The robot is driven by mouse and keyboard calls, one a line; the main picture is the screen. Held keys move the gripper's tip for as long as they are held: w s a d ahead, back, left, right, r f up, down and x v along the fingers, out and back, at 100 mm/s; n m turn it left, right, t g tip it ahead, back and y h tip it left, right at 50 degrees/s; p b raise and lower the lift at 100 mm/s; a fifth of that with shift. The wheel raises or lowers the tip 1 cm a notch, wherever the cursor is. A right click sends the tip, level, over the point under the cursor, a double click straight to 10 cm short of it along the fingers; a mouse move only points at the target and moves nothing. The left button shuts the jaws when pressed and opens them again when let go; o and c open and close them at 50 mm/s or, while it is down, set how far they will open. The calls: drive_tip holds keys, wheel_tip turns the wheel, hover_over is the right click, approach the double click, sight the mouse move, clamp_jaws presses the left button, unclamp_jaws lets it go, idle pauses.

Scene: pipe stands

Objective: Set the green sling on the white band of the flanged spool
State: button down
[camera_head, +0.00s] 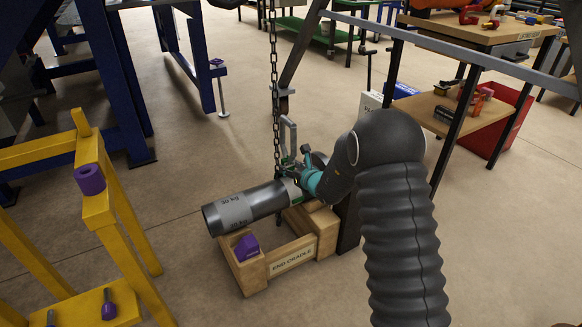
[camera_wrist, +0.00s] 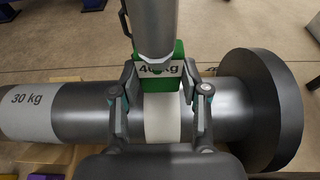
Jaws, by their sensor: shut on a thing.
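The flanged spool is a dark grey pipe (camera_head: 265,202) lying in the wooden end cradle; the wrist view shows its body (camera_wrist: 85,110) and wide flange (camera_wrist: 278,110) at right. The green sling (camera_wrist: 161,86), marked "40 kg", is between my gripper's fingers (camera_wrist: 164,92), which are shut on it. The white band (camera_wrist: 162,122) shows just below the sling in the wrist view. The sling overlaps the band; I cannot tell whether they touch. In the head view my gripper (camera_head: 300,174) mostly hides the sling. A grey link (camera_wrist: 154,28) rises from the sling.
A chain (camera_head: 274,70) hangs with a grey shackle (camera_head: 288,135) above the spool. The wooden cradle (camera_head: 292,257) holds a purple block (camera_head: 246,249). A yellow frame (camera_head: 105,200) stands left; a workbench (camera_head: 480,35) stands at back right. Floor between is clear.

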drive_tip(key=shift+f, duration=0.7)
drive_tip(key=c, duration=0.9)
unclamp_jaws()
drive_tip(key=shift+c, duration=0.2)
drive_tip(key=shift+o, duration=0.5)
drive_tip(key=shift+o, duration=0.5)
drive_tip(key=shift+o, duration=0.4)
